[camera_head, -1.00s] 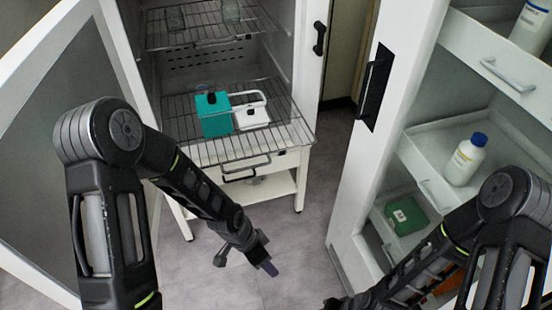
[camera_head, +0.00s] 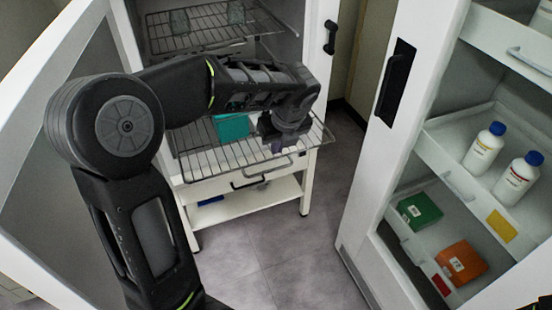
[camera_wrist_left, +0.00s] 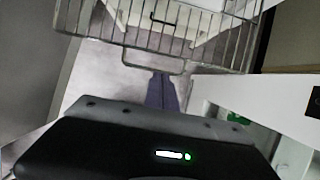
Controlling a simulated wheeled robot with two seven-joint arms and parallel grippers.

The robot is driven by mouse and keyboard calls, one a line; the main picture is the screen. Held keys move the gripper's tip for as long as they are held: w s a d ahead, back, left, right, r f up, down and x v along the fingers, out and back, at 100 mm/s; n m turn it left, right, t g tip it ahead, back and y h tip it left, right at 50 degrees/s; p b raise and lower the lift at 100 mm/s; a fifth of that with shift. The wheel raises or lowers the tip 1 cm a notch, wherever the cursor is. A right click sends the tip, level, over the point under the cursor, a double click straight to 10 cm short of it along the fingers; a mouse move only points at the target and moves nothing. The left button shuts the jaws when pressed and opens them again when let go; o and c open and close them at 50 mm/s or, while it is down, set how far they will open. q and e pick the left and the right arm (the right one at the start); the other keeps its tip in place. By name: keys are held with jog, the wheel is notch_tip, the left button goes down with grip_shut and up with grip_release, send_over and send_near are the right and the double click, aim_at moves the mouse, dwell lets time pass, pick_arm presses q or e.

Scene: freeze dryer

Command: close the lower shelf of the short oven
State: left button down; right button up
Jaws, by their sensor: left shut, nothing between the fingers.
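The oven's lower wire shelf (camera_head: 228,161) sticks out of the open white cabinet, with a wire handle at its front edge. In the left wrist view its wire grid (camera_wrist_left: 205,57) and front handle (camera_wrist_left: 152,68) show just beyond the fingers. My left gripper (camera_head: 278,148) is over the front right part of the shelf in the head view, pointing down. In the left wrist view its fingers (camera_wrist_left: 162,82) are together and empty, close to the handle; I cannot tell whether they touch.
A teal box (camera_head: 232,127) stands on the lower shelf, partly hidden by my left arm. The upper wire shelf (camera_head: 190,38) is above it. The open oven door (camera_head: 45,95) is at left. A white cabinet (camera_head: 400,150) with bottles stands at right. Floor between is clear.

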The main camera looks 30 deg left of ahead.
pick_arm(q)
jog(key=x, duration=1)
jog(key=shift+p, duration=0.3)
pick_arm(e)
jog(key=shift+r, duration=0.25)
